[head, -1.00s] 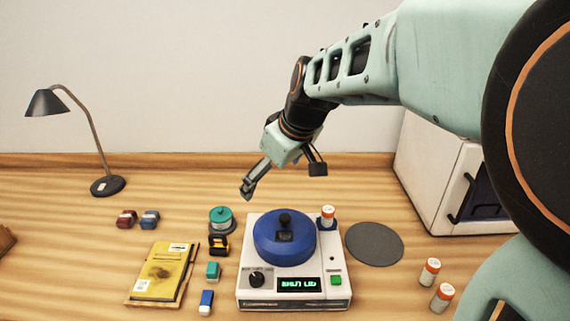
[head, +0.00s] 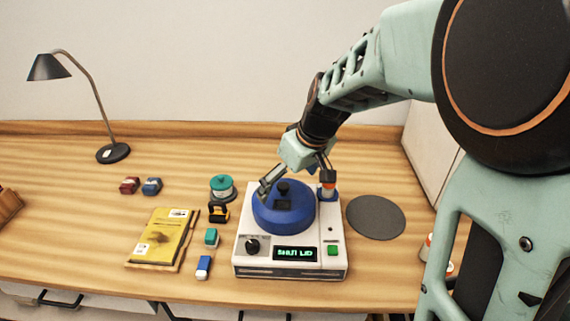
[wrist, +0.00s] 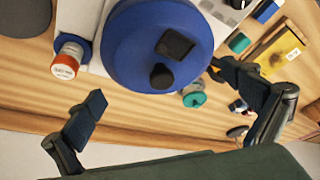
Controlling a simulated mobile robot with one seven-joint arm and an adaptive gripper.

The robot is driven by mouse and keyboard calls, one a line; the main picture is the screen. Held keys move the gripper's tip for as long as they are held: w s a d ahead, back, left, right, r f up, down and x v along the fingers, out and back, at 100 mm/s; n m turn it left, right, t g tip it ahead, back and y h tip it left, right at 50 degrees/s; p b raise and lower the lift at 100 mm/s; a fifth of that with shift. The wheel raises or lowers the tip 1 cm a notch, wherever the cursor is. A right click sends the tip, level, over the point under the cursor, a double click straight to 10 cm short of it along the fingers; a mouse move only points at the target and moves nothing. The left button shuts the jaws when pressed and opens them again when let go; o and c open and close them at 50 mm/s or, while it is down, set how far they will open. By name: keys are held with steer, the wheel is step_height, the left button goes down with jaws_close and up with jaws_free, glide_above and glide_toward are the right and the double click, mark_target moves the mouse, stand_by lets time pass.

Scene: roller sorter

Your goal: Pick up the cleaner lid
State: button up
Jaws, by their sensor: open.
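The cleaner lid (head: 284,213) is a round blue cover with a black knob on top. It sits on the white cleaner (head: 253,268), whose display reads "SHUT LID". In the wrist view the lid (wrist: 131,58) fills the upper middle, with its black knob (wrist: 161,77) near its lower edge. My gripper (head: 296,183) is open and empty, over the rear part of the lid. In the wrist view the fingers of my gripper (wrist: 158,88) are spread wide on either side of the knob. Whether a finger touches the lid, I cannot tell.
An orange-capped bottle (wrist: 67,61) stands at the cleaner's back right corner, close to one finger. A teal-topped container (head: 222,187) and a yellow-black item (head: 218,212) stand left of it. A dark round mat (head: 376,218) lies right. A lamp (head: 113,152) stands far left.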

mark_target(285, 186)
steer(key=shift+x, duration=1.9)
steer(key=c, duration=1)
steer(key=shift+r, duration=0.15)
